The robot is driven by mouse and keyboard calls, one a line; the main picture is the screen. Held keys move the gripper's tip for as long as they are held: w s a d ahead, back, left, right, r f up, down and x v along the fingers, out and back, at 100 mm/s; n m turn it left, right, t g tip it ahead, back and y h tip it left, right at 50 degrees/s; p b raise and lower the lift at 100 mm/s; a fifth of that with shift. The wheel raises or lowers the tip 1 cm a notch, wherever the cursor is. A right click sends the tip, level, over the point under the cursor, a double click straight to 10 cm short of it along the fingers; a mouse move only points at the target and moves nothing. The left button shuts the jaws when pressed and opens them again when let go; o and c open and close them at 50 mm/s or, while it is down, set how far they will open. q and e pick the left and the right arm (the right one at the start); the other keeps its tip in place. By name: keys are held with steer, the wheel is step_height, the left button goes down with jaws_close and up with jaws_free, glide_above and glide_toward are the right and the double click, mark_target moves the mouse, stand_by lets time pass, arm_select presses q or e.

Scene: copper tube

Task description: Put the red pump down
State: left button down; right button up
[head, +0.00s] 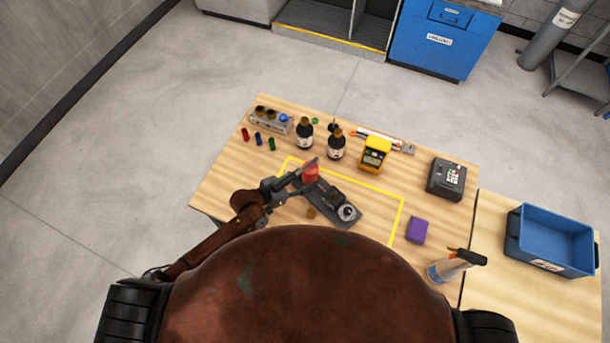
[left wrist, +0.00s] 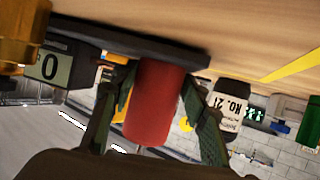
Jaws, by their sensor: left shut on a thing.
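The red pump (head: 310,174) is a plain red cylinder at the upper left end of a dark device base (head: 343,222) on the wooden table. My left gripper (head: 308,178) is shut around it, its arm coming in from the left. In the left wrist view, which is upside down, the red pump (left wrist: 153,105) sits between the two green-grey fingers (left wrist: 157,115). Its far end meets or nearly meets the dark base (left wrist: 150,50); I cannot tell whether it rests on it. My right gripper is not in view.
A yellow outline (head: 402,215) surrounds the base. Two dark bottles (head: 336,146), a yellow meter (head: 375,155) and a grey holder (head: 270,121) stand behind. A purple box (head: 417,230), spray bottle (head: 447,268) and blue bin (head: 552,241) are right. A small brass piece (head: 311,212) lies in front.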

arm_select(q)
steer(key=shift+w+d+r, duration=0.1)
steer(key=shift+w+r, duration=0.05)
steer(key=c, duration=1.2)
jaws_free()
steer(key=shift+f, duration=0.3)
steer(key=shift+o, duration=0.2)
steer(key=b+v, duration=0.1)
steer(key=v, duration=1.1)
